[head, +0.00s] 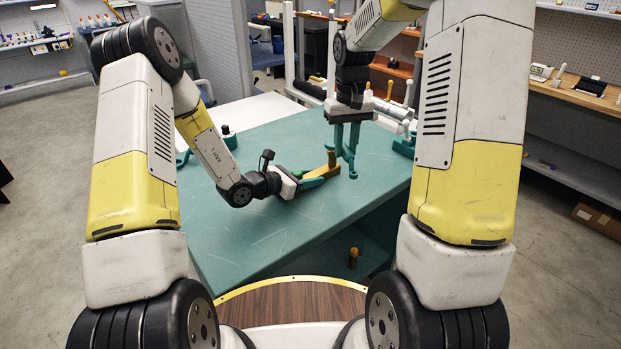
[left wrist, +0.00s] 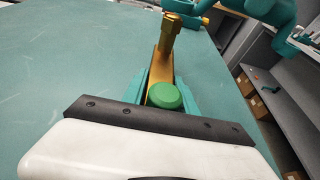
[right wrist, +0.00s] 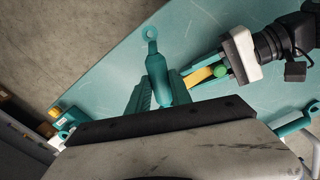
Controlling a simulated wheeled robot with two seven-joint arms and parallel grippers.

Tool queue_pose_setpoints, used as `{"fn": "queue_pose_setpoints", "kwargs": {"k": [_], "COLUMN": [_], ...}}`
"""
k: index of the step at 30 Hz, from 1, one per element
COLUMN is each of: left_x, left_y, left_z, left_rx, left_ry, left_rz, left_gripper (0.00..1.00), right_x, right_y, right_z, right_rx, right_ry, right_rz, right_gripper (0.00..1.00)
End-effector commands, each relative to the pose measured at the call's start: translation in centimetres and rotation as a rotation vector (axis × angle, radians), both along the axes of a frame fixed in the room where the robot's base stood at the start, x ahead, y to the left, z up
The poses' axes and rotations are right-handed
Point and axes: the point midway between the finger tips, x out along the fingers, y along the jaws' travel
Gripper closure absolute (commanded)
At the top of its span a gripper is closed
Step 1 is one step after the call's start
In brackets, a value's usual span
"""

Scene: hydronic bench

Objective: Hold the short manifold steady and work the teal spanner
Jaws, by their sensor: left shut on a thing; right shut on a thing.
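The short manifold (head: 323,172) is a brass-yellow bar with an upright stub at its far end. My left gripper (head: 316,181) is shut on it, low over the teal bench. In the left wrist view a green cap (left wrist: 164,96) sits between the teal fingers, and the brass stub (left wrist: 171,38) rises beyond. My right gripper (head: 345,148) points down, shut on the teal spanner (head: 353,174). In the right wrist view the spanner handle (right wrist: 158,80) lies between the fingers, its ring end sticking out. The ring appears beside the manifold, apart from the stub; the fingers partly hide the manifold there.
The teal bench top (head: 250,240) is mostly clear at left and front. A teal stand with a black knob (head: 225,132) is at back left. Pale pipes (head: 392,110) and teal fixtures stand at back right. An orange-topped item (head: 354,254) shows below the bench's front edge.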

Motion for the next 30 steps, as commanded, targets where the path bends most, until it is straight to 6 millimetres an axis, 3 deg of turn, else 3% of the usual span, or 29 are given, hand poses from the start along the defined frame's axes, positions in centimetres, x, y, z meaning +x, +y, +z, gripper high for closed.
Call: {"fn": "queue_pose_setpoints", "kwargs": {"k": [17, 30], "left_x": [-0.2, -0.2], "left_y": [0.1, 0.1], "left_z": [-0.4, -0.4], "left_rx": [0.005, 0.006], "left_ry": [0.009, 0.009], "left_rz": [-0.001, -0.001], "left_gripper": [1.00, 1.00], "right_x": [0.0, 0.0], "right_y": [0.0, 0.0], "right_z": [-1.7, -1.9], "right_rx": [0.000, 0.000], "right_ry": [0.001, 0.000], "right_rz": [-0.001, 0.000], "right_gripper": [1.00, 1.00]}}
